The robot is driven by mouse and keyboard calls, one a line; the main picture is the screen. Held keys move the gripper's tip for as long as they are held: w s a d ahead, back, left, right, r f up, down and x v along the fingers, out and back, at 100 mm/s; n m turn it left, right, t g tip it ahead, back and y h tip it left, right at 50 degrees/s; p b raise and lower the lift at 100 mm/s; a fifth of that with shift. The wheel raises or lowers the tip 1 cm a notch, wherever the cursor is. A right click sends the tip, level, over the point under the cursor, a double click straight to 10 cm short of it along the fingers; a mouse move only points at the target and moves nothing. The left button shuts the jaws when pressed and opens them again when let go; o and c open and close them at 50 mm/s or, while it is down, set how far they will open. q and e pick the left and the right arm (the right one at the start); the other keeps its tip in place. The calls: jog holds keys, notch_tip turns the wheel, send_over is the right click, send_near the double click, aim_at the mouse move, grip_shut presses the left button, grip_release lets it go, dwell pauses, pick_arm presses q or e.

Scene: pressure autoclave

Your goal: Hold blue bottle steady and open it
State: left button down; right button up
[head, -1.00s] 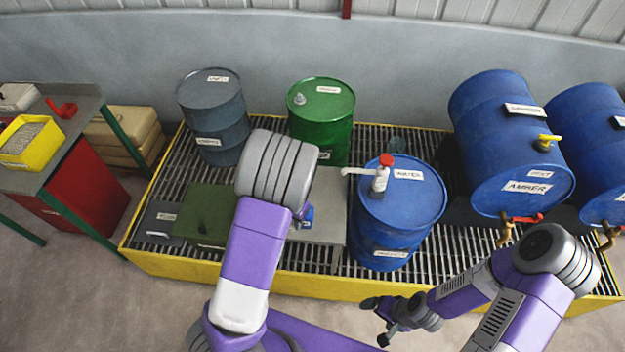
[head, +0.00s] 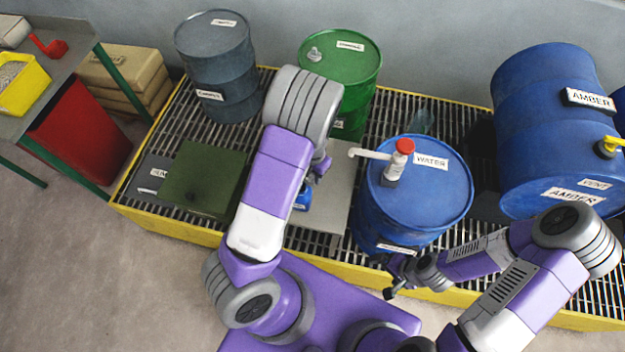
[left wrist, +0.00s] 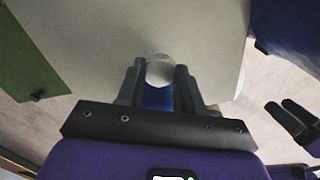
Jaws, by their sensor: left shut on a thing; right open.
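The blue bottle (head: 303,198) stands on a light grey slab, mostly hidden behind my left arm in the head view. In the left wrist view its blue body (left wrist: 158,98) and pale round top (left wrist: 160,70) show between the two fingers. My left gripper (head: 318,170) is shut on the bottle; it also shows in the left wrist view (left wrist: 160,82). My right gripper (head: 391,279) is open and empty, to the right of the bottle and near the yellow front edge. Its dark fingers also show at the right of the left wrist view (left wrist: 290,118).
A blue WATER drum (head: 430,200) with a red-topped pump (head: 400,158) stands right of the slab (head: 335,205). A dark green box (head: 203,178) is on the left. Green (head: 350,70) and grey (head: 215,60) drums stand behind. The yellow-edged grating (head: 170,225) carries them.

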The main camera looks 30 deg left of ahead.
aim_at(313, 176)
pick_arm(q)
jog(key=shift+w+f+b, duration=0.1)
jog(key=shift+f+b, duration=0.6)
jog(key=shift+f, duration=1.5)
jog(key=shift+f, duration=0.15)
jog(key=c, duration=0.7)
grip_release()
jog(key=shift+c, duration=0.2)
notch_tip(313, 176, up, 12)
jog(key=p, duration=0.4)
jog(key=shift+r+p, duration=0.2)
jog(key=shift+p, duration=0.2)
